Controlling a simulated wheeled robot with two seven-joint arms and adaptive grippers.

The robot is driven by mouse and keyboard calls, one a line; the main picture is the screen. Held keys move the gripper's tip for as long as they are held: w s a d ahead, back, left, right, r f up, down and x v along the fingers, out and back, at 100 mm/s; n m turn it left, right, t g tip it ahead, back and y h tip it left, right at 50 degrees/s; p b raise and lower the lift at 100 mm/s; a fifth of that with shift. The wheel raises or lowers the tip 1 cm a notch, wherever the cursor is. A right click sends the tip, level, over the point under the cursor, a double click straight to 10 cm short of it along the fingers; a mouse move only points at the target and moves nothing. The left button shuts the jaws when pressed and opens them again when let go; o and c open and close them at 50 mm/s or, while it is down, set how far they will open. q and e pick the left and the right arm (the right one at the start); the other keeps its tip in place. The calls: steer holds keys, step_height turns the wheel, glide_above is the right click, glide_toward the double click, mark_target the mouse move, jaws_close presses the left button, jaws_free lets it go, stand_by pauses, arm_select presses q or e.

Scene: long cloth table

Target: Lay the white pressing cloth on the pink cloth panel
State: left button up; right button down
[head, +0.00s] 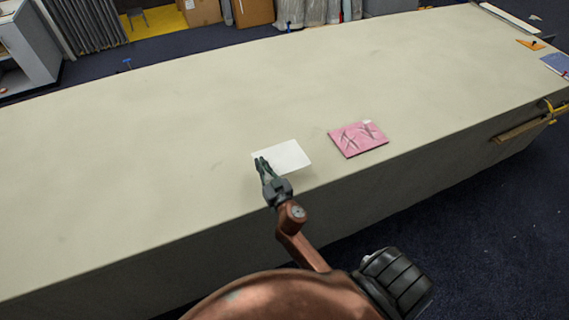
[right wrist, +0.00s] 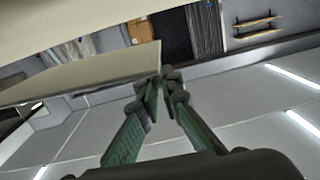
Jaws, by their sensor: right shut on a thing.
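The white pressing cloth (head: 287,156) is a small pale rectangle near the front edge of the table, left of the pink panel. My right gripper (head: 262,164) is shut on its left edge. In the right wrist view the gripper's fingertips (right wrist: 164,76) meet at a corner of the cloth (right wrist: 90,77), which looks flat and seems clear of the table. The pink cloth panel (head: 350,147) lies flat on the table, apart from the white cloth. It has dark streaks and a small white patch on its far edge. My left gripper is not in view.
The long pale table (head: 150,130) is bare around both cloths. At its far right lie an orange triangle (head: 530,44) and a blue book-like item (head: 557,63). A wooden bar with a yellow clamp (head: 548,112) is at the front edge on the right.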

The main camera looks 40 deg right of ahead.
mark_target(264, 154)
steer(key=shift+m+h, duration=0.4)
steer(key=shift+h, duration=0.2)
steer(key=w+d, duration=0.1)
steer(key=w+d+r, duration=0.1)
steer(key=d, duration=0.1)
steer(key=shift+w+d, duration=0.15)
steer(key=shift+w, duration=0.25)
step_height(264, 154, down, 5)
steer(key=b, duration=0.2)
steer(key=shift+b, duration=0.35)
step_height(264, 154, down, 5)
steer(key=b, duration=0.3)
steer(key=shift+r, duration=0.2)
steer(key=c, duration=2.1)
jaws_free()
